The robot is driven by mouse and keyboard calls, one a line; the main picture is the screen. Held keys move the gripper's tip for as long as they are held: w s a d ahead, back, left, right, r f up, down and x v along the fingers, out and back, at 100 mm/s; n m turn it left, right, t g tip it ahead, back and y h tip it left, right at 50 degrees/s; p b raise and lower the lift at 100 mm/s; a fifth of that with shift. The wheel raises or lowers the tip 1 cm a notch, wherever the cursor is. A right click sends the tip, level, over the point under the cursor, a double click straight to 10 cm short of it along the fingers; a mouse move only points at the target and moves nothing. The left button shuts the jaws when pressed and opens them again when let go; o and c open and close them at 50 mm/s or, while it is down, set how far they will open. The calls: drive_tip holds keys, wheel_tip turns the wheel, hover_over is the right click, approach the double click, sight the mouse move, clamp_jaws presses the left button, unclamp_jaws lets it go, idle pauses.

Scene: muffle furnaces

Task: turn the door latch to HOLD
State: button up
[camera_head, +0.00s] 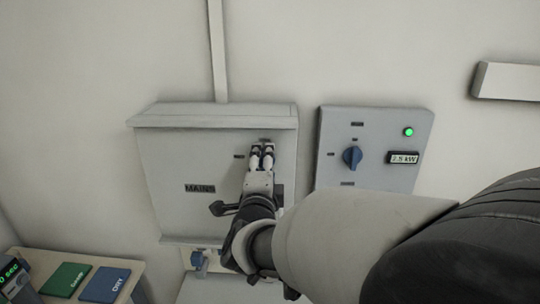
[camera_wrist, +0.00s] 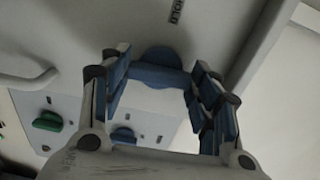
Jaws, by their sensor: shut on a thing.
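The door latch is a blue round knob (camera_wrist: 162,57) with a raised grip bar, on a pale grey face in the wrist view. A label reading HOLD (camera_wrist: 177,12) is printed above it there. My gripper (camera_wrist: 160,72) has its padded fingers on either side of the bar and is shut on the latch. In the head view my gripper (camera_head: 262,150) is against the right part of the grey box marked MAINS (camera_head: 160,155) and hides the latch. I cannot tell which mark the latch points to.
A grey panel (camera_head: 330,130) with a blue knob (camera_head: 352,157), a green lamp (camera_head: 408,132) and a 2.5 kW display (camera_head: 403,157) is to the right. Another blue knob (camera_head: 197,260) is below the box. A shelf with green and blue cards (camera_head: 104,284) is lower left.

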drive_tip(key=n+p, duration=0.2)
drive_tip(key=n, duration=1.5)
drive_tip(key=shift+r+p, duration=0.1)
drive_tip(key=shift+p, duration=0.3)
drive_tip(key=shift+n, duration=0.4)
drive_tip(key=o, duration=1)
drive_tip(key=shift+o, duration=0.2)
